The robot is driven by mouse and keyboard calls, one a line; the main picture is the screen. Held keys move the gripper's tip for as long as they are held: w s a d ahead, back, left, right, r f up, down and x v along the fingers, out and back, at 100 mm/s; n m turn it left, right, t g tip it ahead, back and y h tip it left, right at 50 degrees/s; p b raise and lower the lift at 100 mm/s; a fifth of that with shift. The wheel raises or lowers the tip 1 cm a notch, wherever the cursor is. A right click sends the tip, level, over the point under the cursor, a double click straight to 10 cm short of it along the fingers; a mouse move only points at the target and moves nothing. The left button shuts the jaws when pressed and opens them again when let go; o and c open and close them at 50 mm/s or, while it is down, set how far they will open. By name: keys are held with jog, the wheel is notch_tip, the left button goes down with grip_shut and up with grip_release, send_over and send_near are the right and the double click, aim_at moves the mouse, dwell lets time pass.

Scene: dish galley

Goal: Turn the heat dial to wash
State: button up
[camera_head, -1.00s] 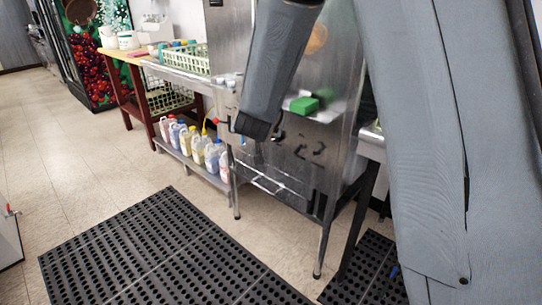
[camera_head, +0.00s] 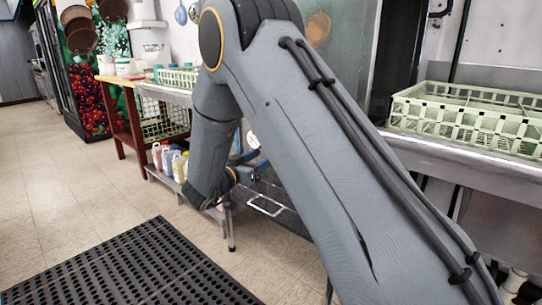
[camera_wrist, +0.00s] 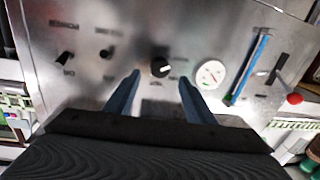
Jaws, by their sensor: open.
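In the wrist view a metal control panel (camera_wrist: 135,25) fills most of the picture. A round black dial (camera_wrist: 160,68) with a pale pointer mark sits near its middle, with small labels around it too blurred to read. My gripper (camera_wrist: 158,84) is open, its two blue-grey fingers apart and pointing at the panel. The dial shows in line with the gap between the fingertips, a little above them in the picture. I cannot tell whether the fingers touch the panel. In the head view my arm hides the panel and most of the gripper.
Beside the dial are two black knobs, left (camera_wrist: 65,57) and nearer (camera_wrist: 107,53), a white gauge (camera_wrist: 210,74), a blue tube (camera_wrist: 248,68) and a red-knobbed lever (camera_wrist: 295,99). A pale green rack (camera_head: 470,118) stands at right. A black mat (camera_head: 135,270) covers the floor.

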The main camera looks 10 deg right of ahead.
jog(key=shift+b+x, duration=0.35)
jog(key=shift+x, duration=2.35)
jog(key=c, duration=1.1)
jog(key=shift+o, duration=0.2)
jog(key=shift+m, duration=0.3)
jog(key=m, duration=0.5)
jog(key=m+h+b, duration=0.1)
jog(key=m, duration=0.5)
jog(key=shift+w+a+f+m+h, duration=0.1)
jog(key=shift+f+m+h, duration=0.05)
jog(key=shift+m+h, duration=0.15)
